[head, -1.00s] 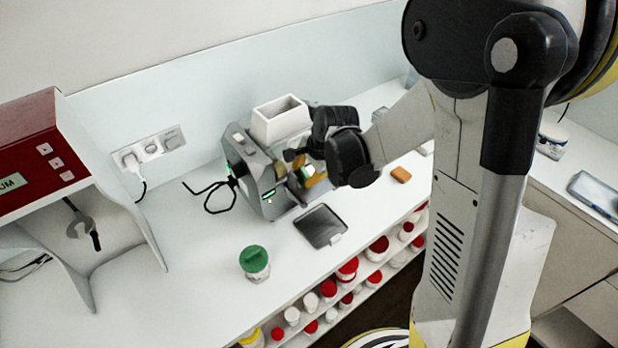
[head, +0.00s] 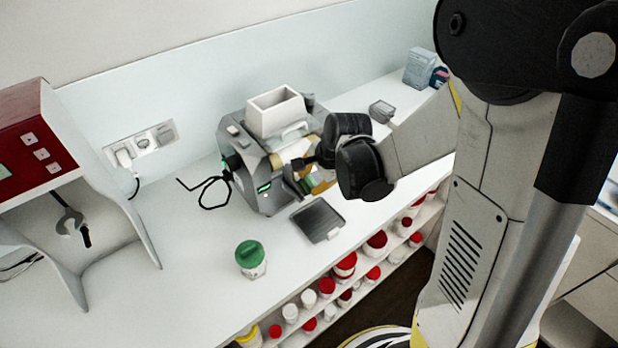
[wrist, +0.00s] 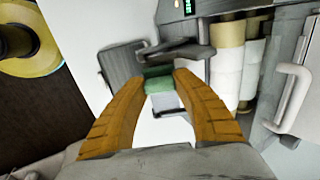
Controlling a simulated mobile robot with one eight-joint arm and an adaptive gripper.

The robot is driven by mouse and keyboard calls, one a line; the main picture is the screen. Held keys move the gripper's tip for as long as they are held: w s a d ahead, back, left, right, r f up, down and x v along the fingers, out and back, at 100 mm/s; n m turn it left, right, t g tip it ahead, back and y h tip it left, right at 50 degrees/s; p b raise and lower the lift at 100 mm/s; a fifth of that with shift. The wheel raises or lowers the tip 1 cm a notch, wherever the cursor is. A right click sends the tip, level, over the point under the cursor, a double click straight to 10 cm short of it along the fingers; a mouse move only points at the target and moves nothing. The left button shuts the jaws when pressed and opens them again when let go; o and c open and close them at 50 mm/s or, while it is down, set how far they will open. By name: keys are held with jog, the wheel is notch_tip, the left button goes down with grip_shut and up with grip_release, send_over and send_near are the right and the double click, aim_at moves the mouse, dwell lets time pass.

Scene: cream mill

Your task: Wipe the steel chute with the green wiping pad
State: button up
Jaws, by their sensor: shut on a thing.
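The green wiping pad (wrist: 158,78) is pinched between the orange fingertips of my gripper (wrist: 160,84) in the wrist view. My gripper also shows in the head view (head: 318,184), at the front of the grey mill (head: 262,190), with its wrist partly covering it. A grey metal piece (wrist: 182,49) just beyond the pad in the wrist view appears to be the steel chute. The pad is close to its edge; I cannot tell whether they touch. The mill's cream rollers (wrist: 228,55) are right of the pad.
A dark grey tray (head: 318,221) lies on the white counter before the mill. A black cable (head: 210,192) lies left of the mill. A white handle (wrist: 292,92) is at right in the wrist view. The left counter is mostly clear.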

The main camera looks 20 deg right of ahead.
aim_at(314, 181)
jog(key=shift+r, duration=0.1)
jog(key=r+p, duration=0.4)
jog(key=r, duration=0.1)
jog(key=s+r+p, duration=0.1)
jog(key=r+p, duration=0.1)
jog(key=shift+s+d+r, duration=0.1)
jog(key=shift+d+r, duration=0.1)
jog(key=shift+r, duration=0.15)
jog(key=shift+f, duration=0.1)
